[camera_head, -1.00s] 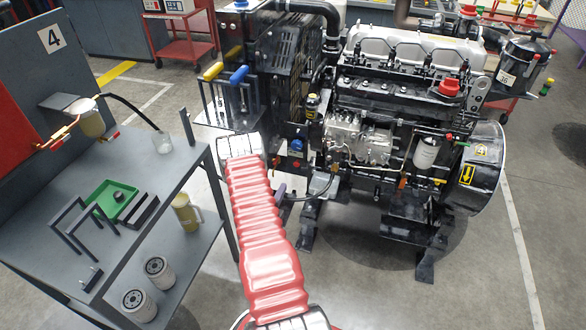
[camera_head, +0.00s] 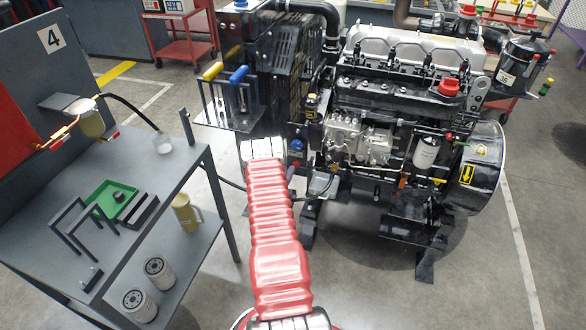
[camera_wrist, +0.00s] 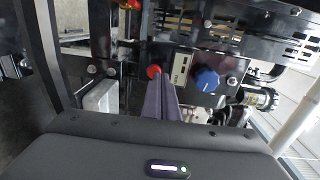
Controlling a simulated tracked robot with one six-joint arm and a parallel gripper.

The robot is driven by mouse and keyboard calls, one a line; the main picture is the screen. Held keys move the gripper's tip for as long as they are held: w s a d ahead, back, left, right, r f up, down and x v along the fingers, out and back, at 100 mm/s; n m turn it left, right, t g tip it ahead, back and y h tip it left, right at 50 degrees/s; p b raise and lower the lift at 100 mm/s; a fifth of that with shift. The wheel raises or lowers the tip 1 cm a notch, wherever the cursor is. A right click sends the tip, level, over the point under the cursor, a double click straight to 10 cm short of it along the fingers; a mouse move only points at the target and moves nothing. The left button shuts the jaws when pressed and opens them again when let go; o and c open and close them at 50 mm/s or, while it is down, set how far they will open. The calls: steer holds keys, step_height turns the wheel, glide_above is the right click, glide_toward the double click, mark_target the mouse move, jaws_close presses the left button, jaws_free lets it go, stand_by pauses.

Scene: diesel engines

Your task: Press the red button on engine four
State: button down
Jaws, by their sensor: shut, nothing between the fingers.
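The red button (camera_wrist: 153,71) shows in the wrist view on a dark panel, left of a pale label plate and a blue knob (camera_wrist: 206,79). My gripper (camera_wrist: 164,82) is shut and empty, its purple fingers pointing at the panel. The fingertips appear just beside and below the button, overlapping its right edge; I cannot tell whether they touch it. In the head view the engine (camera_head: 400,95) stands at the centre right, and the blue knob (camera_head: 297,145) shows beside my arm.
A stand with yellow and blue handles (camera_head: 238,76) is near the engine's left end. Floor at the front right is clear.

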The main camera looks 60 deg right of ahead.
mark_target(295, 163)
steer(key=shift+w+d+f, duration=0.1)
steer(key=shift+w+d, duration=0.05)
steer(key=shift+d, duration=0.65)
steer(key=shift+w+d, duration=0.1)
steer(key=shift+d, duration=0.65)
